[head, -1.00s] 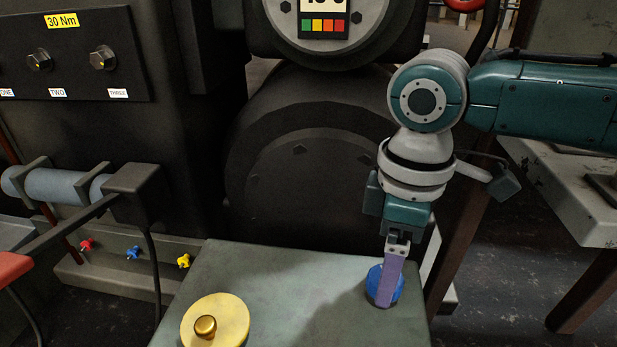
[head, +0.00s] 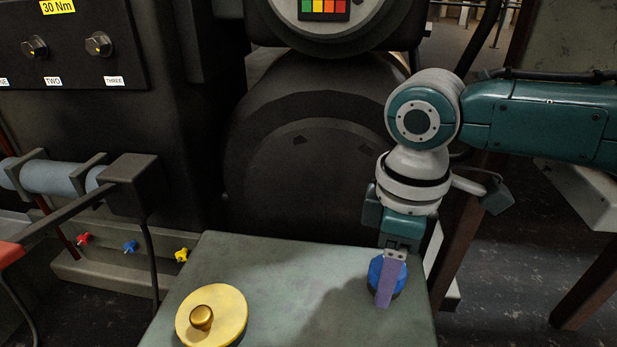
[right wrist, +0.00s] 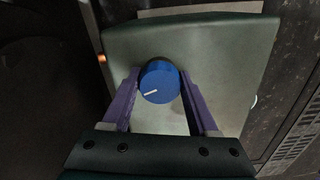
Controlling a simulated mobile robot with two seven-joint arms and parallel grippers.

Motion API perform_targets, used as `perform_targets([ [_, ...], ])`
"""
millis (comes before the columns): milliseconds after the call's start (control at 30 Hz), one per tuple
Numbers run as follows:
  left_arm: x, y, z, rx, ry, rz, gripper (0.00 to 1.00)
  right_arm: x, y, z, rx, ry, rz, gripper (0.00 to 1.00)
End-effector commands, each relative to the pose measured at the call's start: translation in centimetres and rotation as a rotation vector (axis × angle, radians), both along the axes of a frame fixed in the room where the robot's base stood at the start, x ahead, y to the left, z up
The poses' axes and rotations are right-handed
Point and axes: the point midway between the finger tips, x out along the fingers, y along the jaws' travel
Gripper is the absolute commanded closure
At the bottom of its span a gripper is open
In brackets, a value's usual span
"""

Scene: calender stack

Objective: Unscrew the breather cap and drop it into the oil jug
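The blue breather cap (head: 375,272) sits upright on the grey-green box top, near its right side. In the right wrist view the cap (right wrist: 160,84) has a white line on its face. My right gripper (head: 387,287) points down over the cap, with its purple fingers on either side. In the right wrist view the fingertips (right wrist: 160,76) appear to touch the cap's sides. In the head view one finger hides part of the cap. My left gripper is not in view. No oil jug can be made out.
A pale yellow disc (head: 228,309) with a brass knob lies on the box top (head: 290,275) at the left. A dark machine with round rolls (head: 300,180) stands behind. A black bracket (head: 135,182) and rod are at the left. The middle of the box top is clear.

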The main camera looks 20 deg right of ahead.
Motion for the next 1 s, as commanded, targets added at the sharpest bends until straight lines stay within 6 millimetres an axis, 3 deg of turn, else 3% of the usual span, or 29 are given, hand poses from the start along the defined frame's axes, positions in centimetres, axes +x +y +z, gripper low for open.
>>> perform_targets([
  [67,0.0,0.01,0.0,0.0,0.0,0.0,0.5,0.01,0.01,0.01,0.0,0.0,0.0,0.56],
  [433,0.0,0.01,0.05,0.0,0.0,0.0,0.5,0.01,0.01,0.05,0.0,0.0,0.005,0.97],
  [700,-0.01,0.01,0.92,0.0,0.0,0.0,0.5,-0.01,0.01,0.13,-0.001,0.001,0.174,0.98],
  [1000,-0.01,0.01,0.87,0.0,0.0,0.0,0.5,0.0,0.01,0.02,0.0,0.0,0.194,0.99],
])
